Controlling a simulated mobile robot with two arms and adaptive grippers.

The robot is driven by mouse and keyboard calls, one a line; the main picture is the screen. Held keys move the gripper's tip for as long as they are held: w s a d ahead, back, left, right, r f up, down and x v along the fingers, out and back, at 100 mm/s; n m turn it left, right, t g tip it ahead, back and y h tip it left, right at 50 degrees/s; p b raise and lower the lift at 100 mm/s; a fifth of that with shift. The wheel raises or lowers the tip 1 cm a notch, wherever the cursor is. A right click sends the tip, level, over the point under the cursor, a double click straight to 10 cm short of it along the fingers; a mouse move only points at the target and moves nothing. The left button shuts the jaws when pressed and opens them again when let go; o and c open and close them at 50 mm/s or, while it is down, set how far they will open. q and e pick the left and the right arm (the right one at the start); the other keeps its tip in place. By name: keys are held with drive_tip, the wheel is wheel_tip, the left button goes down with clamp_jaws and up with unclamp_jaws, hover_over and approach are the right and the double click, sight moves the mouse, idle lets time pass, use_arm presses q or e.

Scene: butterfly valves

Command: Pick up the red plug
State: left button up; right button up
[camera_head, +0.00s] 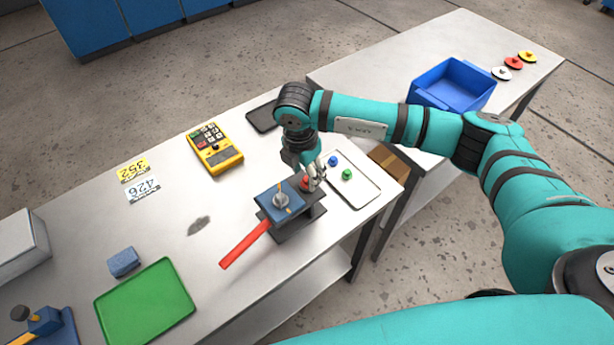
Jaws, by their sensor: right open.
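The small red plug (306,184) shows at the fingertips of my right gripper (314,178), partly hidden by the fingers. It is at the left edge of the white tray (367,194), close to the valve block; I cannot tell what it rests on. My right gripper points down and is open around or just beside the red plug; I cannot tell which. A blue plug (333,160) and a green plug (347,174) stand on the white tray to the right of the gripper. My left gripper is not in view.
A butterfly valve (281,201) with a long red handle (245,244) stands just left of the gripper. A yellow meter (215,149), dark flat pad (262,118) and green tray (144,301) lie on the table. A blue bin (452,86) is on the right table.

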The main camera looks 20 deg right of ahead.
drive_tip(key=shift+w+d+f, duration=0.1)
drive_tip(key=shift+f, duration=1.05)
drive_tip(key=c, duration=0.8)
drive_tip(key=shift+r, duration=0.1)
